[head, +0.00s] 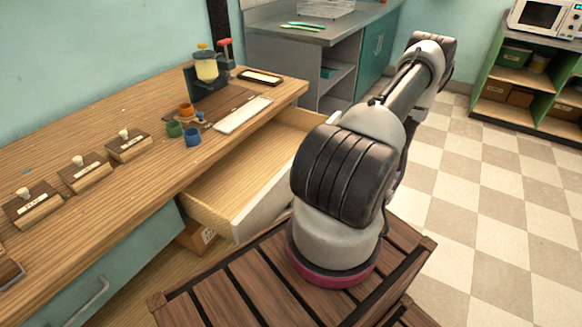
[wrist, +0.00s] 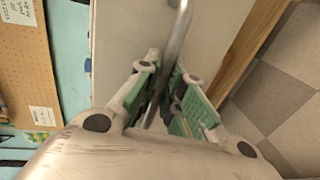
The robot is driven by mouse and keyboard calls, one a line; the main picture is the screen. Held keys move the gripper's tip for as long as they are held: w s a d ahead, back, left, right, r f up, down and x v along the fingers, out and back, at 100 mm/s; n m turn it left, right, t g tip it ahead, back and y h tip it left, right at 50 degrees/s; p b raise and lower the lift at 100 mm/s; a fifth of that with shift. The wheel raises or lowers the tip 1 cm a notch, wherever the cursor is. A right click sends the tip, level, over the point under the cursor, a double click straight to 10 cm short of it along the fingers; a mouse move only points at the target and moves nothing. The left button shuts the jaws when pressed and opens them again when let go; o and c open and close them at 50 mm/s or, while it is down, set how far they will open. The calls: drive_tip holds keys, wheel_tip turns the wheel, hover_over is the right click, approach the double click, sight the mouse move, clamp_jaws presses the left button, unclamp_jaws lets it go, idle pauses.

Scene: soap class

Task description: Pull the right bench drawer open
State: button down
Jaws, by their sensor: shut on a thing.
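The right bench drawer (head: 222,196) is pulled well out from under the wooden bench, its pale wood inside showing empty where I can see it. Its pale front panel (head: 262,204) is partly hidden behind my arm in the head view. In the wrist view the drawer front (wrist: 120,35) fills the middle, with a grey metal bar handle (wrist: 176,45) standing off it. My gripper (wrist: 162,88) is shut on this handle, the green-padded fingers on either side of it. The gripper is hidden in the head view.
The bench top (head: 95,120) holds labelled wooden blocks with white knobs, small coloured cups (head: 190,132), a white tray (head: 243,114) and a dispenser (head: 207,66). Another drawer or door with a bar handle (head: 90,300) is at the lower left. Checkered floor (head: 480,215) is clear at right.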

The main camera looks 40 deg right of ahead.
drive_tip(key=shift+f+v, duration=0.25)
drive_tip(key=shift+v, duration=0.85)
drive_tip(key=shift+f+v, duration=0.2)
drive_tip(key=shift+v, duration=0.9)
drive_tip(key=shift+s, duration=0.1)
drive_tip(key=c, duration=1.5)
unclamp_jaws()
drive_tip(key=v, duration=1.2)
drive_tip(key=shift+f, duration=0.1)
